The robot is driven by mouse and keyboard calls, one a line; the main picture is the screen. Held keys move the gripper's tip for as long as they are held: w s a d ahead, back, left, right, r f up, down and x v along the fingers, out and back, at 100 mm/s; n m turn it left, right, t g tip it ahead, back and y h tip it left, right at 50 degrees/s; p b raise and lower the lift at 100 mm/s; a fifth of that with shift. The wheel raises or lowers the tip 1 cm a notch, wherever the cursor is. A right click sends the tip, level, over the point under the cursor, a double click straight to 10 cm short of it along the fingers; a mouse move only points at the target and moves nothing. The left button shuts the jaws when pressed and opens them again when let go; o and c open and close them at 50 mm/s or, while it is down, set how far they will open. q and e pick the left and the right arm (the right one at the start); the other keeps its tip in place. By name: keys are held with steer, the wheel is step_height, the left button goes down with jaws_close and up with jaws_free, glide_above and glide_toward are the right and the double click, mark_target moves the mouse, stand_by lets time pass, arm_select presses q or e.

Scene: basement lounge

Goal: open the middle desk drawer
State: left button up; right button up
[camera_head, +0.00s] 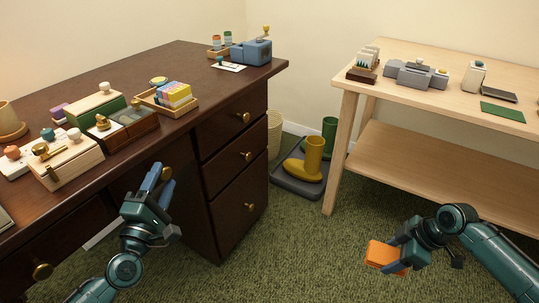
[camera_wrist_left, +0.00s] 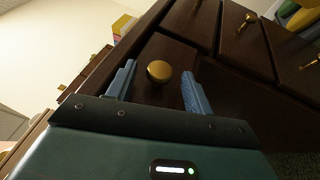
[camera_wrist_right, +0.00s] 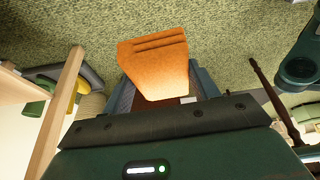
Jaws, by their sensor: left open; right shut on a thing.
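The dark wood desk (camera_head: 180,130) has a drawer front (camera_wrist_left: 150,47) under its top, between the left drawer and the right-hand drawer stack. Its round brass knob (camera_wrist_left: 159,71) stands between the spread fingers of my left gripper (camera_wrist_left: 157,92), ahead of them; I see no contact. In the head view my left gripper (camera_head: 159,184) is at this drawer, partly hiding it. This drawer looks shut. My right gripper (camera_head: 394,256) is shut on an orange block (camera_head: 381,256) with grooves, held over the carpet; the block also shows in the right wrist view (camera_wrist_right: 157,67).
The right stack's drawers have knobs (camera_head: 247,155) and look shut; another knob (camera_head: 41,271) is at lower left. Boxes and a card tray (camera_head: 147,101) crowd the desk top. A light wood table (camera_head: 440,120) stands right, boots (camera_head: 313,160) between. Open carpet lies in front.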

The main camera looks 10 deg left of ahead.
arm_select(q)
steer(key=shift+x, duration=2.05)
steer(key=shift+c, duration=0.3)
jaws_close()
